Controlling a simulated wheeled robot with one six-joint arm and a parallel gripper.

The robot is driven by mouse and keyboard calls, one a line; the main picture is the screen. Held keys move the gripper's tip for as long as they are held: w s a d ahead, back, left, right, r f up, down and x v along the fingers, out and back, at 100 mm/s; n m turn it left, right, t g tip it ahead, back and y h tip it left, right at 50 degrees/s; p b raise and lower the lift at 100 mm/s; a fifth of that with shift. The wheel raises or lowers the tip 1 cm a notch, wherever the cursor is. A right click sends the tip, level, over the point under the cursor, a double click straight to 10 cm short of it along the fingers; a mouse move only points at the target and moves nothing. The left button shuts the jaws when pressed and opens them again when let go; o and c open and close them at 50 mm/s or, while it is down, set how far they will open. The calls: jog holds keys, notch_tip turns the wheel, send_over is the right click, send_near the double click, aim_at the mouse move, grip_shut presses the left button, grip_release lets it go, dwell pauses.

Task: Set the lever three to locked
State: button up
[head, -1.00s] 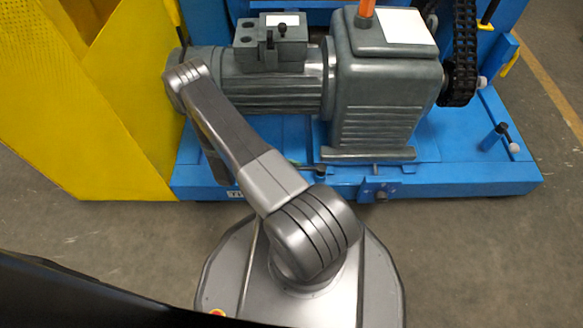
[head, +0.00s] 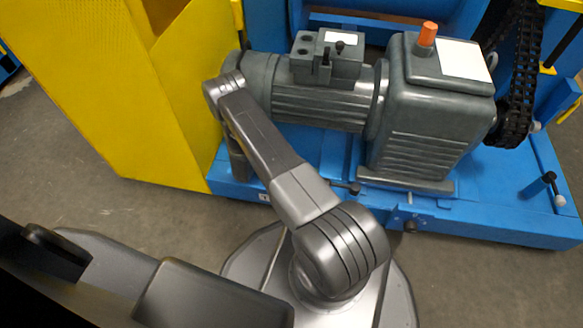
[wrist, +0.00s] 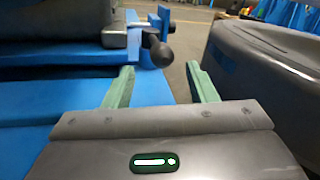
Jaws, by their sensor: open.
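No label for lever three is readable, so I cannot tell which lever it is. In the wrist view, a lever with a round black knob (wrist: 160,52) stands just ahead, beside a blue bracket (wrist: 163,18). My gripper (wrist: 160,67) is open and empty, its two green fingers on either side of the knob's line and apparently short of it. The gripper is hidden there.
The grey motor (head: 320,103) and gearbox (head: 430,110) stand on the blue base (head: 480,212). A black chain (head: 520,80) runs at the right. A yellow guard (head: 95,70) is at the left. Grey floor (head: 75,200) is clear in front.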

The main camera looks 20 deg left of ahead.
aim_at(326, 182)
jog(key=a, duration=0.6)
jog(key=shift+w+a+p, duration=0.25)
jog(key=shift+a+p, duration=0.05)
jog(key=shift+a, duration=0.1)
jog(key=shift+d, duration=0.15)
jog(key=d, duration=0.4)
jog(key=d+b, duration=0.1)
jog(key=d, duration=0.4)
jog(key=s+d+b, duration=0.1)
jog(key=d, duration=0.3)
jog(key=shift+d, duration=0.25)
